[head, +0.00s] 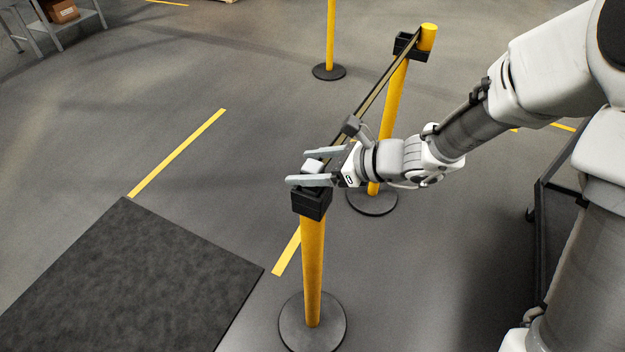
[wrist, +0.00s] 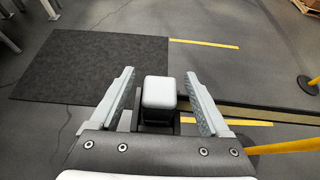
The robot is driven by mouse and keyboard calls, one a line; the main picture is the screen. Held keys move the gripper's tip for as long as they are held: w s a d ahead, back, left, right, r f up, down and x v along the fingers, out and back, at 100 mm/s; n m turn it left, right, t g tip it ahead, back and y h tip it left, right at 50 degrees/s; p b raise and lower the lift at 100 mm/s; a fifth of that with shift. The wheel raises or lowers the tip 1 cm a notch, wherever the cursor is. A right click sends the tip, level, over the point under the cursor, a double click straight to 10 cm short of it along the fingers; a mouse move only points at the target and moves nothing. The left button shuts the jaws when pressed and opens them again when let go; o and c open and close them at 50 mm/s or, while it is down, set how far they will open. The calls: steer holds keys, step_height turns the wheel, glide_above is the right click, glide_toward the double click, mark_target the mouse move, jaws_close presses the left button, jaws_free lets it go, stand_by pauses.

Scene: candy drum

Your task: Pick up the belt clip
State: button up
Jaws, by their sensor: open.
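The belt clip (head: 313,166) looks like a small pale grey block with rounded edges. It sits at the black head (head: 312,205) of the near yellow post. In the wrist view the belt clip (wrist: 160,91) shows between the two fingers, with visible space on both sides. My gripper (head: 298,168) is open, one finger on each side of the clip. It also shows open in the wrist view (wrist: 159,73). Whether a finger touches the clip's far or lower parts is hidden.
A dark belt (head: 376,88) runs from the near post (head: 313,270) to another yellow post (head: 393,105) behind. A third post (head: 331,40) stands farther back. A dark mat (head: 125,285) lies at lower left. The floor at left is mostly clear.

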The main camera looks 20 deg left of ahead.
steer(key=shift+x, duration=1.05)
jaws_close()
